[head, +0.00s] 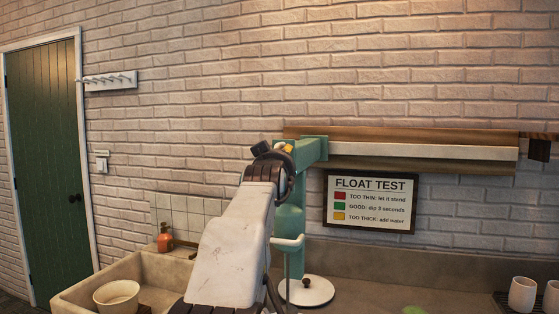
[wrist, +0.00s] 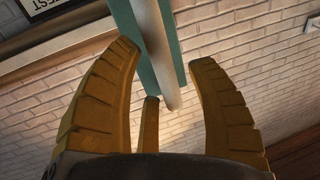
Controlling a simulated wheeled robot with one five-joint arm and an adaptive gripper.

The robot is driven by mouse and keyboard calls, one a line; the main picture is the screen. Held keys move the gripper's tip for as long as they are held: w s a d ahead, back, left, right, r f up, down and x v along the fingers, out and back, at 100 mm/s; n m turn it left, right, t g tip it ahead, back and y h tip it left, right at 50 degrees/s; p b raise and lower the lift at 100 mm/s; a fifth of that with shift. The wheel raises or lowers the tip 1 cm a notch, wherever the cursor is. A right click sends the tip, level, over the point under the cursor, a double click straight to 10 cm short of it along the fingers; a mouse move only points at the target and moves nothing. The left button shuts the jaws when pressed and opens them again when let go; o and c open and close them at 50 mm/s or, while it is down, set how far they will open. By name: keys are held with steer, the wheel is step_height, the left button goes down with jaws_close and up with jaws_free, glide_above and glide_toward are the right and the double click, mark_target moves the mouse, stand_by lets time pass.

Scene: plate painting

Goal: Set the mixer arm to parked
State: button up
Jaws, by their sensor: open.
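The teal mixer (head: 290,225) stands on the counter on a round white base (head: 306,291) in the head view. A teal upper part (head: 314,149) extends right from its top; I take this as the mixer arm, but cannot tell its setting. My gripper (head: 288,149) is at the mixer's top, mostly hidden behind my own forearm. In the wrist view my gripper (wrist: 166,58) has its yellow fingers spread. A teal bar (wrist: 142,50) and a pale rod (wrist: 160,55) show between and beyond the fingers. Contact cannot be told.
A sink (head: 75,295) with a bowl (head: 116,296) and an orange soap bottle (head: 165,238) is at left. A wall shelf (head: 420,150) runs right of the mixer, above a FLOAT TEST sign (head: 369,201). White cups (head: 522,294) stand at far right.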

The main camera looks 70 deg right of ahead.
steer(key=shift+d, duration=0.2)
jaws_close()
stand_by(0.6)
